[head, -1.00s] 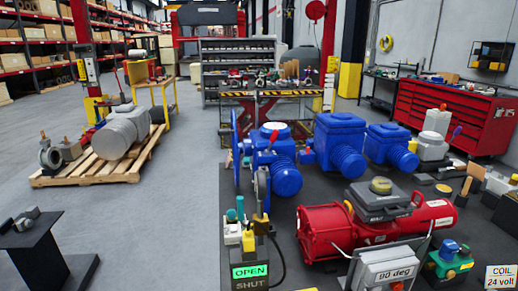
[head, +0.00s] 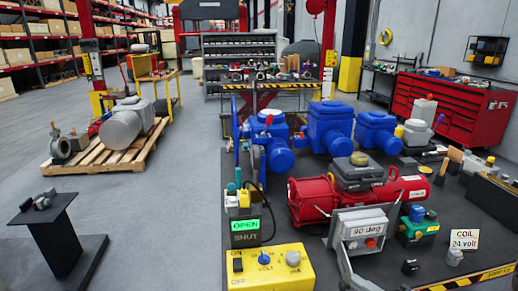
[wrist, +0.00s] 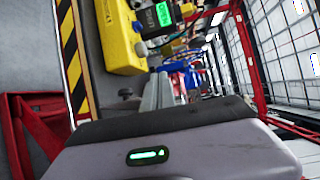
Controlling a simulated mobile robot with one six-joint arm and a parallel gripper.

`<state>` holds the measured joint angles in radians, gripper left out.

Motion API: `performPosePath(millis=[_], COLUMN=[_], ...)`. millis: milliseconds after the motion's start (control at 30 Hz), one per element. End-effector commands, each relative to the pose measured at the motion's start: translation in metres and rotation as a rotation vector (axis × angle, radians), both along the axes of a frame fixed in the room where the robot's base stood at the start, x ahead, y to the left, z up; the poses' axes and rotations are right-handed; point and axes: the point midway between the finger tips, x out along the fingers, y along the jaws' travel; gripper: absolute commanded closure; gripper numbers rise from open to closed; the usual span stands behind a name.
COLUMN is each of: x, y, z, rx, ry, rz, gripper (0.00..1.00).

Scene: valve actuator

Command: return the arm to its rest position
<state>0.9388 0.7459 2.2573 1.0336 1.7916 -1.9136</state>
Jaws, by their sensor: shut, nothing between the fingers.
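My gripper (wrist: 165,120) shows in the wrist view as a grey housing with a dark edge and a small green light, filling the bottom of the picture. It is shut, and nothing shows in it. It is clear of the things beyond it. No part of my arm or gripper stands out in the head view. The valve actuator with red ends and a dark grey top (head: 360,180) lies on the dark bench, behind the grey "90 deg" box (head: 361,231).
A yellow control box (head: 270,266) stands at the bench front and also shows in the wrist view (wrist: 122,38). Blue valve units (head: 330,127) stand behind the red actuator. A black stand (head: 62,240) is at left. The grey floor (head: 150,215) between stand and bench is clear.

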Motion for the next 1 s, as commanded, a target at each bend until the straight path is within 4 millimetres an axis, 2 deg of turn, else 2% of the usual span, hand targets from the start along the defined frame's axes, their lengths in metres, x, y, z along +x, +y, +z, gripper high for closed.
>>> performPosePath(millis=[67,167,200,233,300,333,400,500,600,700,1000], x=[-0.004,-0.024,-0.041,-0.056,-0.096,-0.113,-0.144,-0.167,-0.173,-0.174,-0.174], y=[0.037,0.099,0.127,0.147,0.182,0.19,0.197,0.19,0.182,0.178,0.176], z=[0.02,0.046,0.056,0.062,0.072,0.075,0.082,0.097,0.115,0.127,0.13], rx=[-0.028,-0.103,-0.162,-0.222,-0.407,-0.501,-0.717,-0.956,-1.079,-1.12,-1.124], ry=[0.045,0.16,0.226,0.283,0.415,0.463,0.535,0.53,0.463,0.413,0.404], rz=[0.134,0.349,0.446,0.515,0.629,0.65,0.635,0.51,0.374,0.294,0.269], gripper=[1.0,1.0,1.0,1.0,1.0,1.0,1.0,1.0,1.0,1.0,1.0])
